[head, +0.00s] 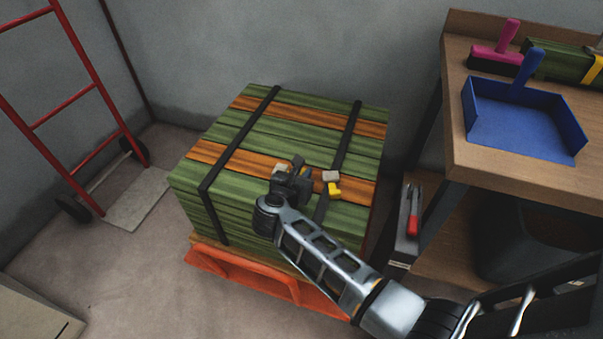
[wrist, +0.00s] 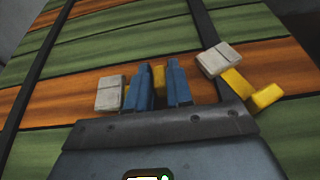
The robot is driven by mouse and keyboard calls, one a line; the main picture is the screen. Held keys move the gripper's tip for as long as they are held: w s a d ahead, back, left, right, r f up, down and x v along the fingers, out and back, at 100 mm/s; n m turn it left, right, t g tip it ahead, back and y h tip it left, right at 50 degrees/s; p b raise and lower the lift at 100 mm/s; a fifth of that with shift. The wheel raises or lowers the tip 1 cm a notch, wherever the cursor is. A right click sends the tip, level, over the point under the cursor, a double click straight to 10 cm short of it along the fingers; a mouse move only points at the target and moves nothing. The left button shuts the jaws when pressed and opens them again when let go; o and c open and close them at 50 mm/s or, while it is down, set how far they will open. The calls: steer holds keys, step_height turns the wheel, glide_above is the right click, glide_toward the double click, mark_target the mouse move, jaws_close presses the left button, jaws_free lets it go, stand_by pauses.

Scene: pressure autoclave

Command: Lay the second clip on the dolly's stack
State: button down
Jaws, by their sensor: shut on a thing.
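The dolly (head: 250,274) is a low orange base under a strapped stack (head: 235,150) of green and orange boards. My gripper (head: 292,168) is low over the stack's near part. In the wrist view, its two blue fingers (wrist: 160,85) are shut on a clip with a pale block (wrist: 110,92) and a yellow part between the fingers. Whether this clip touches the boards I cannot tell. Another clip, with a pale block (wrist: 218,60) and yellow parts (wrist: 263,97), lies on the stack just right of my gripper, by the right strap; it shows in the head view (head: 332,177).
A wooden bench (head: 480,160) at right holds a blue dustpan (head: 520,120), a pink-handled brush (head: 497,52) and a green bundle (head: 555,62). A red hand truck (head: 75,120) stands at left. Two black straps (head: 232,155) cross the stack. Its back top is clear.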

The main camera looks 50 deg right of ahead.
steer(key=c, duration=1)
jaws_free()
steer(key=shift+r, duration=0.25)
steer(key=p+v, duration=0.2)
steer(key=v, duration=1)
steer(key=shift+f, duration=0.1)
